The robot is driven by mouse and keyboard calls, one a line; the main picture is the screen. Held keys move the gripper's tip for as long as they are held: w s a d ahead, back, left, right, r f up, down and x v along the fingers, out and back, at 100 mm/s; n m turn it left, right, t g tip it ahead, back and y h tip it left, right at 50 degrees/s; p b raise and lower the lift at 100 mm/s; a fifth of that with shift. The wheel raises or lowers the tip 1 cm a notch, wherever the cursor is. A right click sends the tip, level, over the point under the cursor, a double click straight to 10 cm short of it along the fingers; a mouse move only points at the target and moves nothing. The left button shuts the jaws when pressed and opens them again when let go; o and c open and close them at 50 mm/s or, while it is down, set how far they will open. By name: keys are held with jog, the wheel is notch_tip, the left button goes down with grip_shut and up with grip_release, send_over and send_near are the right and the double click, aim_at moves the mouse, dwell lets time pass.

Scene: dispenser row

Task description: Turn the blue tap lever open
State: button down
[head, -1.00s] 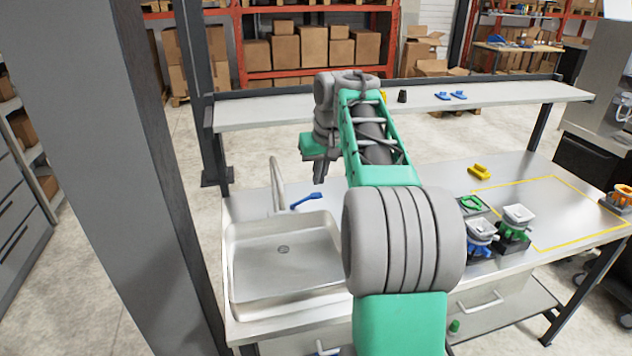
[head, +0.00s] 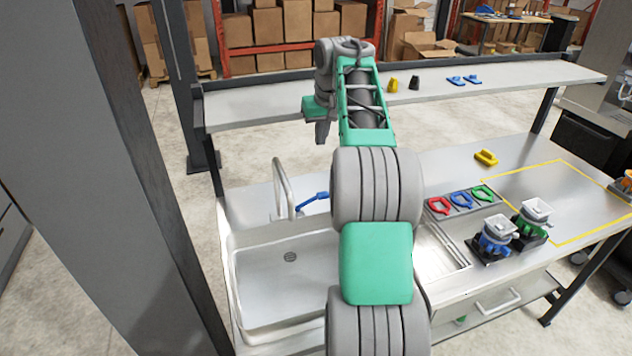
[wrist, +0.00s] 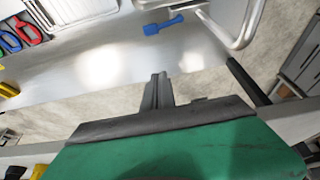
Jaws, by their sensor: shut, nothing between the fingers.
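The blue tap lever (head: 314,201) sits at the base of the curved metal tap (head: 285,190), behind the sink (head: 290,257). In the head view it points right and a little up from the tap, and its right end is close to my arm's outline. The lever also shows in the wrist view (wrist: 163,25), apart from my gripper. My gripper (head: 321,138) is shut and empty, held above and behind the lever. It also shows in the wrist view (wrist: 158,77), with its fingers together.
A raised shelf (head: 260,107) runs along the back, with small yellow, black and blue items. Right of my arm are red, blue and green rings (head: 461,200), two valve-like units (head: 497,236) and a yellow piece (head: 486,157). A dark post (head: 130,170) stands at left.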

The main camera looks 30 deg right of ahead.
aim_at(312, 201)
jog(key=s+p+x, duration=0.2)
jog(key=x, duration=0.6)
jog(key=s+f+p+x, duration=0.1)
jog(key=p+x, duration=0.1)
jog(key=x, duration=0.7)
jog(key=shift+s+f, duration=0.25)
jog(key=shift+f, duration=0.15)
jog(key=shift+a, duration=0.15)
